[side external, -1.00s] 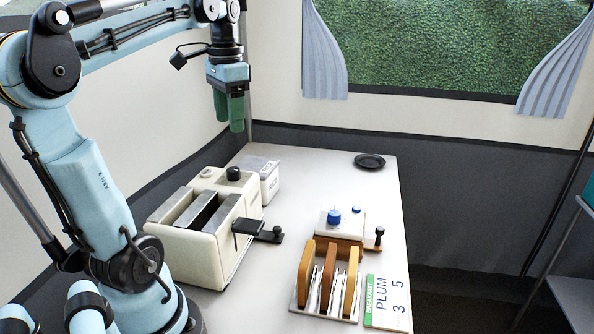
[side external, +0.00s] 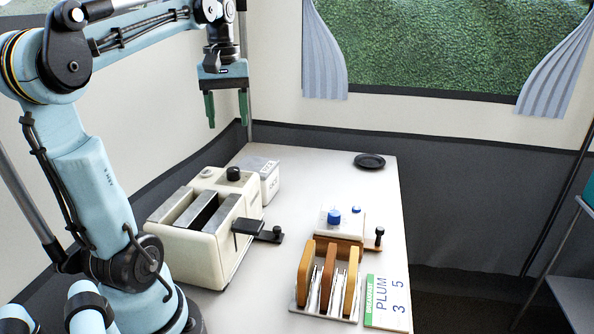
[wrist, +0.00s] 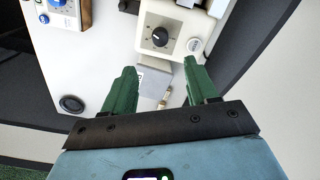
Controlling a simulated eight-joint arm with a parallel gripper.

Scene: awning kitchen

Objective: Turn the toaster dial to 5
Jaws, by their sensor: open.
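The cream toaster (side external: 207,222) stands on the left of the white table, with two slots on top and a black lever (side external: 250,228) on its front. Its black dial (side external: 233,173) is on top at the far end. In the wrist view the dial (wrist: 160,37) shows a pale pointer line and marks around it too small to read. My gripper (side external: 227,108) is open and empty, in the air above the dial end of the toaster. In the wrist view its green fingers (wrist: 162,90) are spread, with the dial beyond and between their tips.
A small grey-topped box (side external: 262,178) stands behind the toaster. A white unit with a blue knob (side external: 334,216) and a rack with several bread slices (side external: 328,275) stand to the right. A card (side external: 388,303) reads "PLUM 3 5". A black disc (side external: 370,161) lies at the table's far edge.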

